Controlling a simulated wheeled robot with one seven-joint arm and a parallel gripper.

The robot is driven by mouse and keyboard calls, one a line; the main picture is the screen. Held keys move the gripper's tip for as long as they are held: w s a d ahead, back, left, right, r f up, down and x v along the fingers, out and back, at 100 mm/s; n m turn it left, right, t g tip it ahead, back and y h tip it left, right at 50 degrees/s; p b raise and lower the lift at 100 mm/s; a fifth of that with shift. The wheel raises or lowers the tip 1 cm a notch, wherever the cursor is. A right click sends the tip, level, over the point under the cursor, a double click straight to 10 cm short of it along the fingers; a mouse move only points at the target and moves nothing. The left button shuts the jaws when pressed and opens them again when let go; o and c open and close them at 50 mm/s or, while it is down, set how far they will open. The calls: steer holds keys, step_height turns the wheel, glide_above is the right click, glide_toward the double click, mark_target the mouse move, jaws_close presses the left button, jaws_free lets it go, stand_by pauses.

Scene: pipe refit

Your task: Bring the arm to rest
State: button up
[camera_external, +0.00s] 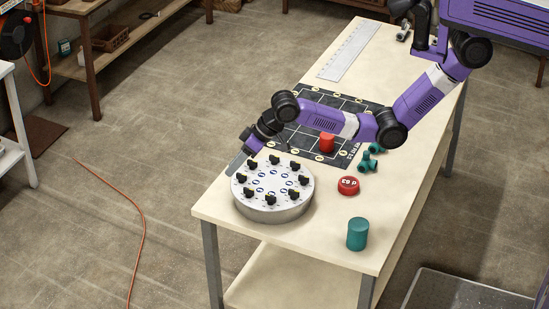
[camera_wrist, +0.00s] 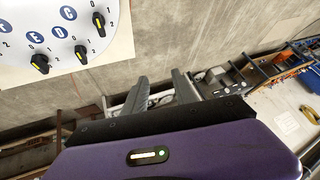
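My purple arm (camera_external: 425,95) reaches over the workbench from the far right. My gripper (camera_external: 237,163) hangs out by the bench's left edge, just above and left of the round dial plate. In the wrist view, the two grey fingers of my gripper (camera_wrist: 160,92) stand apart with nothing between them. The floor and a far shelf show past them. The round white dial plate (camera_external: 272,185) with several black knobs sits on the bench's near left corner. Part of it shows at the top left of the wrist view (camera_wrist: 95,8).
On the bench (camera_external: 320,233) are a red cylinder (camera_external: 327,142) on a black grid mat (camera_external: 365,150), green pipe fittings (camera_external: 368,161), a red cap (camera_external: 348,186), a green cylinder (camera_external: 357,234) and a ruler (camera_external: 350,50). An orange cable (camera_external: 138,225) crosses open floor at left.

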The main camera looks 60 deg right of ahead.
steer(key=s+d+f+t+y+b, duration=0.1)
steer(key=s+d+f+t+y, duration=0.2)
steer(key=d+t, duration=0.5)
steer(key=s+d+r+t+h+b, duration=0.2)
steer(key=s+d+t+h, duration=0.1)
steer(key=s+d, duration=1.65)
steer(key=s+d+m+g+h+b, duration=0.1)
steer(key=s+d, duration=0.4)
steer(key=s, duration=0.5)
steer(key=s+d+m+g+h+b, duration=0.1)
steer(key=s+d+h, duration=0.2)
steer(key=s+d, duration=0.3)
steer(key=s, duration=0.5)
steer(key=shift+f+b, duration=0.25)
steer(key=shift+b, duration=0.15)
steer(key=shift+w, duration=0.15)
